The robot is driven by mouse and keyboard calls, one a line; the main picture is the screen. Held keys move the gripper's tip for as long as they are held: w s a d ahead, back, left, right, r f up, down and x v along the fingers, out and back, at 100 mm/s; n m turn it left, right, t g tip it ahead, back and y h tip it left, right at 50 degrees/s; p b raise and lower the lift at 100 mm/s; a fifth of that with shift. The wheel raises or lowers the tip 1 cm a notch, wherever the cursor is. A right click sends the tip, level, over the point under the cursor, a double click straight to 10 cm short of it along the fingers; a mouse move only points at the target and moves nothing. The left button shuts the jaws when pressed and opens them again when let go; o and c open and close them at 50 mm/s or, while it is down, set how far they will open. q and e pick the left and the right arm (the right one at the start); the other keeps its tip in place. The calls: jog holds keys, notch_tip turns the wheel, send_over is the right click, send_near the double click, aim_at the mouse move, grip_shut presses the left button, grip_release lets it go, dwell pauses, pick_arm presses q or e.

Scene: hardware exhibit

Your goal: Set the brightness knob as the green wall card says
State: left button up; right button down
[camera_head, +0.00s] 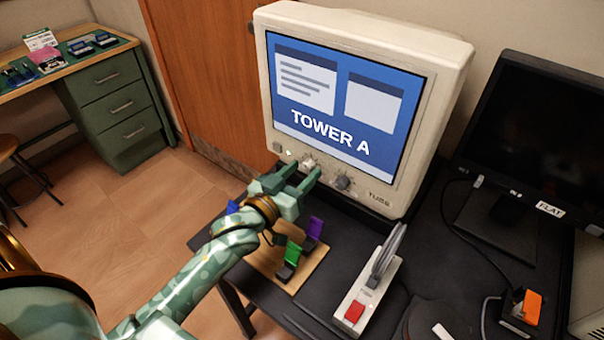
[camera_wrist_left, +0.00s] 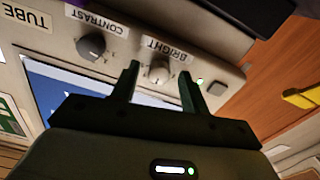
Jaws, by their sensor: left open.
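The cream tube monitor (camera_head: 440,95) shows "TOWER A" on a blue screen. Its pale brightness knob (camera_head: 309,163) sits on the panel below the screen. In the left wrist view the knob (camera_wrist_left: 159,72), labelled "BRIGHT", lies between my left fingertips. My left gripper (camera_head: 304,171) is open and pointed at the panel. I cannot tell whether a finger touches the knob, and its pointer setting is unclear. A green-and-white card (camera_wrist_left: 10,118) shows partly at the left edge of the wrist view; its writing is unreadable. My right gripper is out of view.
The darker contrast knob (camera_head: 343,182) is just right of the brightness knob. A wooden board (camera_head: 268,262) with coloured levers and a lever box with a red button (camera_head: 354,312) stand on the black table. A flat monitor (camera_head: 530,130) stands at right.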

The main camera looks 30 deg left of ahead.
pick_arm(q)
jog(key=shift+w, duration=0.15)
jog(key=shift+c, duration=0.4)
jog(key=c, duration=0.9)
jog(key=shift+r, duration=0.1)
